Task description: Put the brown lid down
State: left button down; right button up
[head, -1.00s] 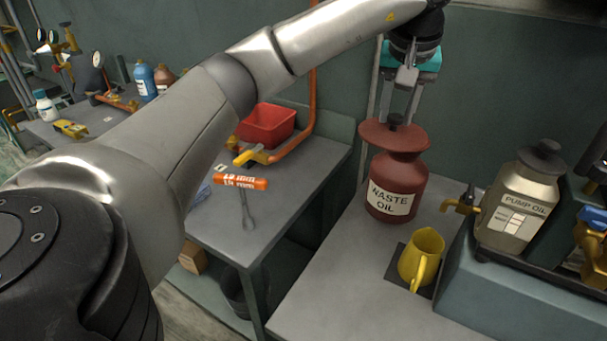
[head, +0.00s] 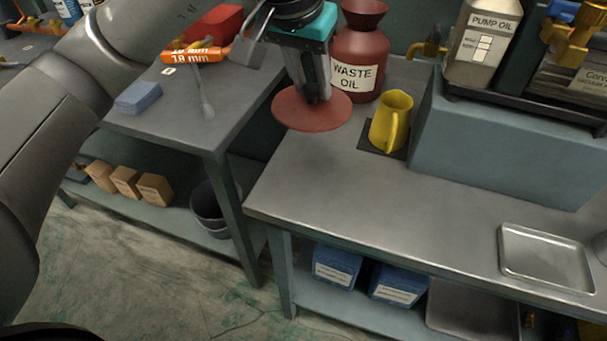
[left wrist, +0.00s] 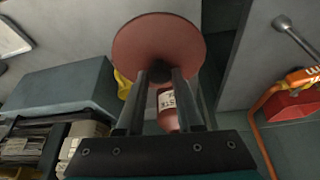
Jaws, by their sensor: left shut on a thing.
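The brown lid (head: 308,112) is a flat reddish-brown disc with a dark knob. My left gripper (head: 318,97) is shut on the knob and holds the lid in front and to the left of the brown waste oil jar (head: 345,52), near the left end of the grey bench (head: 340,182). I cannot tell its exact height over the bench. The jar stands upright with its flared neck uncovered. In the left wrist view the lid (left wrist: 150,45) is beyond the fingers (left wrist: 160,78), and part of the jar (left wrist: 166,108) shows between them. My right gripper is not in view.
A yellow jug (head: 388,125) stands on a dark pad right of the lid. A raised block (head: 510,150) carries the pump oil can (head: 480,50). A metal tray (head: 545,258) lies at right. The bench's front middle is clear. A gap separates the left table (head: 190,125).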

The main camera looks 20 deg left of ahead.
pick_arm(q)
notch_tip(320, 180, down, 13)
jog(key=b, duration=0.3)
jog(key=shift+r, duration=0.1)
jog(key=shift+f+b, duration=0.85)
jog(key=shift+f, duration=1.45)
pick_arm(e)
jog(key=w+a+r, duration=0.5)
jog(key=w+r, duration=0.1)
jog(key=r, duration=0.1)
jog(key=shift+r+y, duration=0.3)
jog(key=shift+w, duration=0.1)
pick_arm(q)
jog(key=shift+f, duration=0.15)
jog(key=c, duration=0.6)
grip_release()
jog(key=shift+o, duration=0.2)
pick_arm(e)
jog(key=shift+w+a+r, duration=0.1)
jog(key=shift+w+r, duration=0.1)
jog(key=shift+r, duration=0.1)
